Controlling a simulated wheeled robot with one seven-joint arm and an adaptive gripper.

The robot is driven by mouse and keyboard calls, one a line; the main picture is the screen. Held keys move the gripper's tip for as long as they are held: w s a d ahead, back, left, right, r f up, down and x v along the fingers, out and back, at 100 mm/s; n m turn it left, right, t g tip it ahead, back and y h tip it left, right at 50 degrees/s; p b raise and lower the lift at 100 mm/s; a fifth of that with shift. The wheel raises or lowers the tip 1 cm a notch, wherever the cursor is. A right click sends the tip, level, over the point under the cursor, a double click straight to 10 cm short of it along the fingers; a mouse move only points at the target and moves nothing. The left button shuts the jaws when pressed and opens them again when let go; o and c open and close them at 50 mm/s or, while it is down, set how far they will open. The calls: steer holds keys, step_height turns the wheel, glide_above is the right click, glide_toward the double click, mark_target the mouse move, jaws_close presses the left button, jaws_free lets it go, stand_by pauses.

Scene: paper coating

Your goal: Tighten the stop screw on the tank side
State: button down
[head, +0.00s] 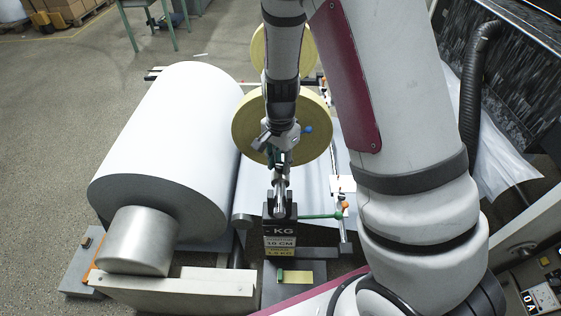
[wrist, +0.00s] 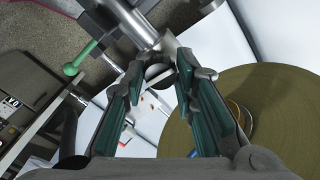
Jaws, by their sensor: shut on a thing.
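A bare metal piece (head: 281,200), which looks like the stop screw, stands up from the block between the fingers. In the wrist view, the green-padded fingers of my gripper (wrist: 163,75) close in on this grey metal piece (wrist: 165,45) and are shut on it. The exact contact is partly hidden by the fingers. A green-tipped lever (head: 320,215) extends right from the block; it also shows in the wrist view (wrist: 82,57).
A large white paper roll (head: 170,135) lies close on the left. Yellowish discs (head: 310,140) stand just behind my gripper; one fills the right of the wrist view (wrist: 270,110). A black hose (head: 475,90) and machine frame stand at right. Open floor lies behind left.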

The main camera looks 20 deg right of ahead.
steer(key=c, duration=1.3)
jaws_free()
step_height(320, 180, up, 12)
step_height(320, 180, up, 10)
steer(key=r+n+t+y+b, duration=0.1)
steer(key=n+t+b, duration=0.1)
steer(key=n, duration=0.4)
glide_above(280, 165)
steer(key=s, duration=0.6)
steer(key=s+r+n+t+h+b, duration=0.1)
steer(key=s+r+n+t, duration=0.2)
steer(key=s+n, duration=0.3)
steer(key=s+r, duration=0.1)
steer(key=s, duration=0.3)
steer(key=shift+s+r+n+t, duration=0.2)
steer(key=shift+s+n+t, duration=0.05)
steer(key=shift+n+t, duration=0.05)
